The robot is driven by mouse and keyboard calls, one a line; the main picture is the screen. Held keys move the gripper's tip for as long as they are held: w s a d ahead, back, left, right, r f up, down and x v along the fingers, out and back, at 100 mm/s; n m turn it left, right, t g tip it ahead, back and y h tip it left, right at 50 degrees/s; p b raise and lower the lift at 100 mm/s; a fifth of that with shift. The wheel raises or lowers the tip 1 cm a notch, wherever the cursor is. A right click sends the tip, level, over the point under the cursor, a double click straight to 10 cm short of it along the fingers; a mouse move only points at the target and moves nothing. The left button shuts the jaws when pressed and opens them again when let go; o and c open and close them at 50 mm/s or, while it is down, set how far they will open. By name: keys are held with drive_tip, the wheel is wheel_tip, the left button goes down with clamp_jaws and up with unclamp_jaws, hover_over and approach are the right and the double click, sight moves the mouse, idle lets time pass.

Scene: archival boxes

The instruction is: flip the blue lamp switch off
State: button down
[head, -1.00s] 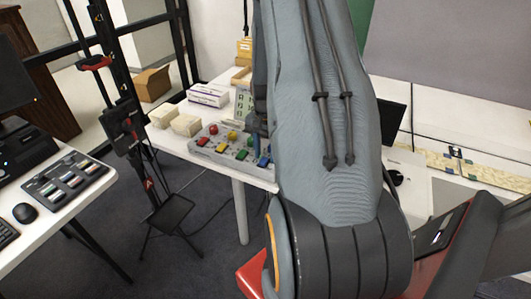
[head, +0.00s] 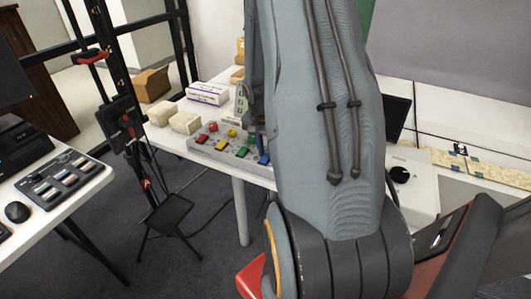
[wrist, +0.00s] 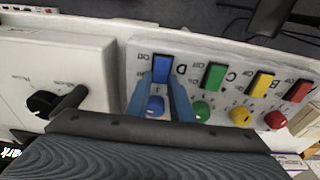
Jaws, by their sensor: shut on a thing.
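The grey switch panel (head: 225,148) lies on the white table. In the wrist view the panel (wrist: 208,72) carries a row of coloured rocker switches with matching round domes. The blue switch (wrist: 161,68) is at the left end of the row, marked D, with the blue dome (wrist: 155,106) just below it. My gripper (wrist: 160,80) has its two blue fingers on either side of the blue switch, shut on it. In the head view the blue switch (head: 263,158) shows at the panel's right end. My arm hides most of the gripper there.
The green switch (wrist: 214,76) is close to the right finger, with yellow (wrist: 262,83) and red (wrist: 299,91) switches beyond. A white box with a black knob (wrist: 42,103) stands left of the panel in the wrist view. White boxes (head: 207,93) stand behind the panel.

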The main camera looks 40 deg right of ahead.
sight(264, 159)
drive_tip(key=c, duration=1.6)
unclamp_jaws()
drive_tip(key=shift+o, duration=0.2)
wheel_tip(264, 159, up, 8)
drive_tip(key=a+b, duration=0.1)
drive_tip(key=shift+s+f, duration=0.15)
drive_tip(key=shift+s, duration=0.1)
drive_tip(key=shift+a, duration=0.1)
drive_tip(key=s+a+r+n, duration=0.1)
drive_tip(key=s+a+n, duration=0.2)
drive_tip(key=a, duration=0.6)
drive_tip(key=s+a+r+n+y, duration=0.1)
drive_tip(key=s+a+n, duration=0.2)
drive_tip(key=a+n, duration=0.3)
drive_tip(key=s+a+r+n, duration=0.1)
drive_tip(key=s+a+n, duration=0.2)
drive_tip(key=a, duration=0.9)
drive_tip(key=shift+a+r+n+y, duration=0.2)
drive_tip(key=shift+a+n+y, duration=0.15)
drive_tip(key=shift+n, duration=0.35)
